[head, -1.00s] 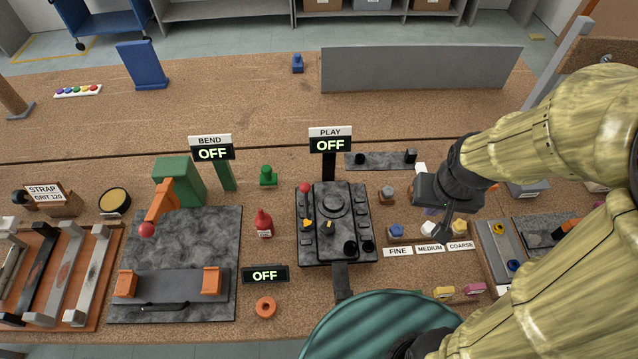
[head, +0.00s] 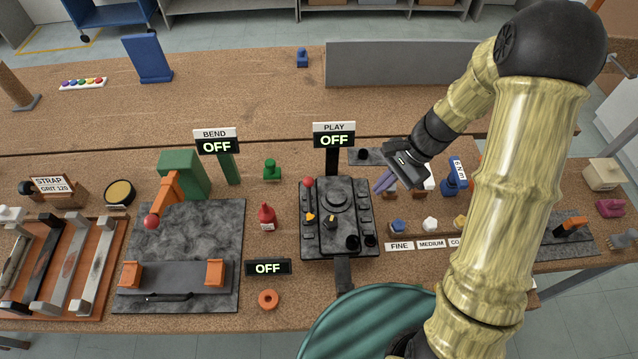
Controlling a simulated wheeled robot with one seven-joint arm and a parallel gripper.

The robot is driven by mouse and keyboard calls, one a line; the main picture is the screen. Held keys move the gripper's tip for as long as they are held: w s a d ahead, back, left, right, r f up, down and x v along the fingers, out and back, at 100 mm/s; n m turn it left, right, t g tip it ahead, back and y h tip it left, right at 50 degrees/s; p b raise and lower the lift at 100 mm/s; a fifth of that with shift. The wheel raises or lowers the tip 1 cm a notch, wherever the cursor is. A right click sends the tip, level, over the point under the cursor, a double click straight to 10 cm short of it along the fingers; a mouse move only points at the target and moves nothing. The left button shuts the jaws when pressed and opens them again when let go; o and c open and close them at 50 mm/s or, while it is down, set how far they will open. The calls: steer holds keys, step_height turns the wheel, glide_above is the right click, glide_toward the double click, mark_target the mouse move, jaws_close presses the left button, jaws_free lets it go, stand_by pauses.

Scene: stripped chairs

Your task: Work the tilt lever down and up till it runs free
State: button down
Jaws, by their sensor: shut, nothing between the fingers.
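A dark grey chair mechanism (head: 337,232) lies on the bench under the PLAY sign (head: 334,134), which reads OFF. A red knob (head: 308,182) stands at its back left corner, and a small yellow-orange lever (head: 310,217) sits at its left side. A flat dark bar (head: 343,272) sticks out at its front. No label shows which of these is the tilt lever. My gripper (head: 384,183) is shut and empty, above the bench to the right of the mechanism's back and apart from it. Its fingers point down and left.
A green bending fixture (head: 182,178) with an orange, red-knobbed arm stands left. A red bottle (head: 267,217) stands between it and the mechanism. Coloured pieces sit behind the FINE label (head: 399,246) and its neighbours. A blue 6 N·m tool (head: 454,178) stands right of my gripper.

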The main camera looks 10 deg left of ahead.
mark_target(319, 190)
steer(key=w+a+f+m+y, duration=0.6)
steer(key=w+a, duration=0.1)
steer(key=shift+w+a+f+m+g, duration=0.1)
steer(key=shift+a+f+m+g, duration=0.2)
steer(key=shift+g, duration=0.1)
steer(key=shift+a+p, duration=0.1)
steer(key=shift+p, duration=0.2)
steer(key=p+x, duration=0.4)
steer(key=x, duration=0.5)
steer(key=shift+a+f, duration=0.1)
steer(key=shift+a, duration=0.15)
steer(key=shift+a+f, duration=0.1)
steer(key=shift+f, duration=0.05)
steer(key=shift+b, duration=0.3)
